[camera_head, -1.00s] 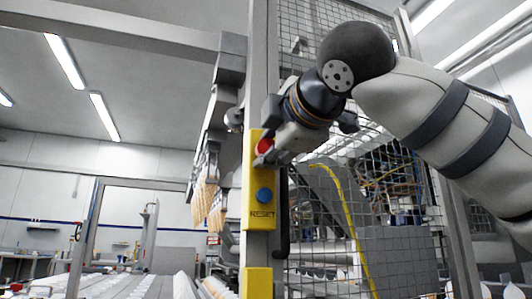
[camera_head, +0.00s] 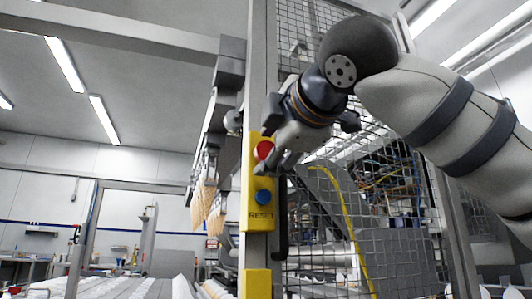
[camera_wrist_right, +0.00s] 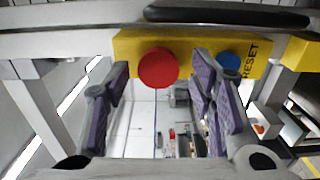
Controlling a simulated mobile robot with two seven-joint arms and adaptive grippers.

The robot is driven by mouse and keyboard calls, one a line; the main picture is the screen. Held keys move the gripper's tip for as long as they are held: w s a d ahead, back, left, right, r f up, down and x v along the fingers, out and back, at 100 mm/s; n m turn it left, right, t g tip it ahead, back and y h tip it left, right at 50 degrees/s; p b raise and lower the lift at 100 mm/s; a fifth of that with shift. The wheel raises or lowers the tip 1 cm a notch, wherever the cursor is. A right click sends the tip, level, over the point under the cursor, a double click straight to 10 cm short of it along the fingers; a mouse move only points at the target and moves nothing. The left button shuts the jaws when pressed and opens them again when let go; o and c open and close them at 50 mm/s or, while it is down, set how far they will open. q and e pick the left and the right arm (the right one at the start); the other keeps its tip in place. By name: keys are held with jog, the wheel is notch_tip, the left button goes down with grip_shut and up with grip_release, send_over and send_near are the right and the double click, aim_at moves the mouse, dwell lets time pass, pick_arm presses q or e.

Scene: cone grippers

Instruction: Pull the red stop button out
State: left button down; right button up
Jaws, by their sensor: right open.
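The red stop button (camera_head: 264,150) is a round knob on the upper part of a yellow control box (camera_head: 252,180). It is clearly visible, and it also shows in the right wrist view (camera_wrist_right: 158,68) in the space between the two fingers. My right gripper (camera_head: 271,158) is open beside the box, reaching in from the right. One fingertip lies just below the red button in the head view, in front of the box. In the wrist view my right gripper (camera_wrist_right: 162,88) has one finger on each side of the button, with gaps visible on both sides. My left gripper is not in view.
A blue button (camera_head: 264,197) marked RESET sits below the red one, close to the lower finger. The box is mounted on a grey post (camera_head: 262,60). Wire mesh fencing (camera_head: 300,30) stands behind my right arm. A conveyor (camera_head: 135,287) runs at the lower left.

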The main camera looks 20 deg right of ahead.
jog(key=shift+r, duration=0.1)
jog(key=s, duration=0.7)
jog(key=shift+d, duration=0.15)
dwell(0.5)
